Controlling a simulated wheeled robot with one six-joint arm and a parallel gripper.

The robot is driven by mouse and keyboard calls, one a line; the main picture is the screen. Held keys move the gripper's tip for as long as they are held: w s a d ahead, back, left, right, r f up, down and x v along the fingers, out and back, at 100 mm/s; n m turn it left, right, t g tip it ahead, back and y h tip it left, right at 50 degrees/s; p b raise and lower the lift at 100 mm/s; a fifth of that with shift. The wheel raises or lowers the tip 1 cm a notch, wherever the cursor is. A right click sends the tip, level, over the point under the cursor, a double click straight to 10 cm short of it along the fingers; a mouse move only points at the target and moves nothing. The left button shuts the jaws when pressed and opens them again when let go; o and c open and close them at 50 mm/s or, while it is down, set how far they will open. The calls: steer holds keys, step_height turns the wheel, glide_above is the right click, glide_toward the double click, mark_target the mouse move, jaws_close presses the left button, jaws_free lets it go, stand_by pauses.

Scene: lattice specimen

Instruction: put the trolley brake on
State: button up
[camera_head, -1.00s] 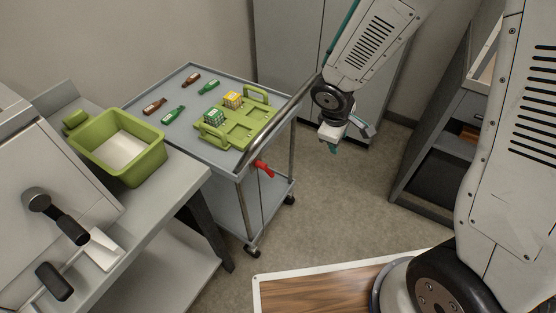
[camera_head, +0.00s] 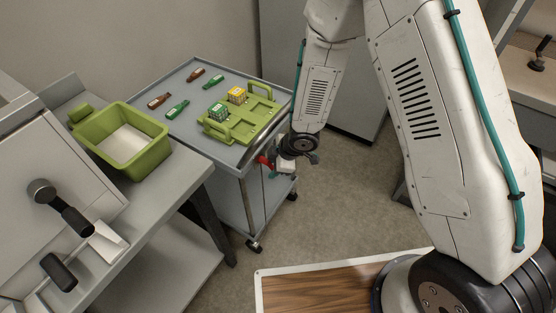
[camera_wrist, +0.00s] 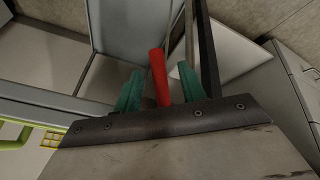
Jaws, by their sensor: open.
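The grey trolley (camera_head: 228,155) stands on wheels in the middle of the head view. Its red brake lever (camera_head: 264,161) sticks out at its front right side, partly hidden by my wrist. In the wrist view the red lever (camera_wrist: 159,76) stands between the two green fingertips of my gripper (camera_wrist: 158,88). The fingers are apart, with a gap on each side of the lever. In the head view my gripper (camera_head: 277,168) is at the trolley's side beside the lever, and its fingers are mostly hidden.
A green tray (camera_head: 262,128) with a yellow and a green block lies on the trolley top with several small bottles. A green bin (camera_head: 160,160) stands on the bench to the left. A cabinet is behind. The floor (camera_head: 330,220) right of the trolley is clear.

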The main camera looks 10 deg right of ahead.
steer(key=shift+w+a+f, duration=0.15)
steer(key=shift+a+f, duration=0.1)
steer(key=shift+f, duration=0.35)
jaws_close()
steer(key=shift+w+d+r+n+t+h, duration=0.15)
steer(key=shift+w+r+n+t+h, duration=0.1)
steer(key=shift+t+h, duration=0.3)
steer(key=shift+w+d+r+n+t+h, duration=0.15)
steer(key=shift+w+t+h, duration=0.1)
steer(key=shift+t+h, duration=0.3)
